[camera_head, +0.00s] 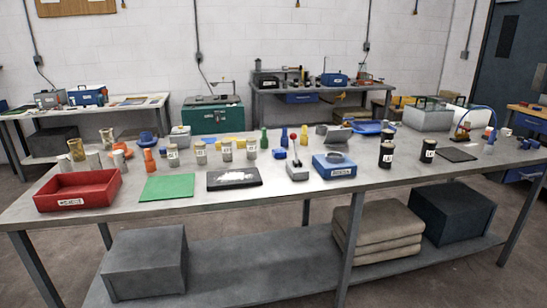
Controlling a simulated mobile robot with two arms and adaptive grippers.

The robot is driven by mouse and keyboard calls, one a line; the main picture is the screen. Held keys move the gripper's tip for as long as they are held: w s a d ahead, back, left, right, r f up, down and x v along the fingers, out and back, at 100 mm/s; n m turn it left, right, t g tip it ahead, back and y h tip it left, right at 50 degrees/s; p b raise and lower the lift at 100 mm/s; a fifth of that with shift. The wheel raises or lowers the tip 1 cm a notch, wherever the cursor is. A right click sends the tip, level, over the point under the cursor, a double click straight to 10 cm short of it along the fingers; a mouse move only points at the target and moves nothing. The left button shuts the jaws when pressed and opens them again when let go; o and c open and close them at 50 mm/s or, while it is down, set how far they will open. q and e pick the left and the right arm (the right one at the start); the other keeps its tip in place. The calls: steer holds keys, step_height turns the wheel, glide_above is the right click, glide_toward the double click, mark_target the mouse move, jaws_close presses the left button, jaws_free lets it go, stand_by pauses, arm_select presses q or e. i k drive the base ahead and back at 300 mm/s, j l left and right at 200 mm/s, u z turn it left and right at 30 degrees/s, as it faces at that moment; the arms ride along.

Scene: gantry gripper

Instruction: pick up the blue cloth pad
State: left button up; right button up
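A flat blue item (367,127) lies toward the back of the long grey table (320,192), right of centre. It may be the blue cloth pad, but it is too small to tell cloth from plastic. Beside it on the left is a grey angled device (336,135). Neither of my grippers shows in this view.
Along the front are a red bin (78,191), a green sheet (166,187), a black tray (234,180), a joystick box (297,170), a blue device (334,165) and black canisters (387,155). Folded grey-brown padding (378,232) and dark boxes sit on the lower shelf.

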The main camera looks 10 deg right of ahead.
mark_target(279, 153)
steer(key=i+l+u, duration=0.1)
steer(key=l, duration=0.4)
steer(key=i+l+u, duration=0.1)
steer(key=l, duration=0.4)
steer(key=i+l+u, duration=0.1)
steer(key=l, duration=0.4)
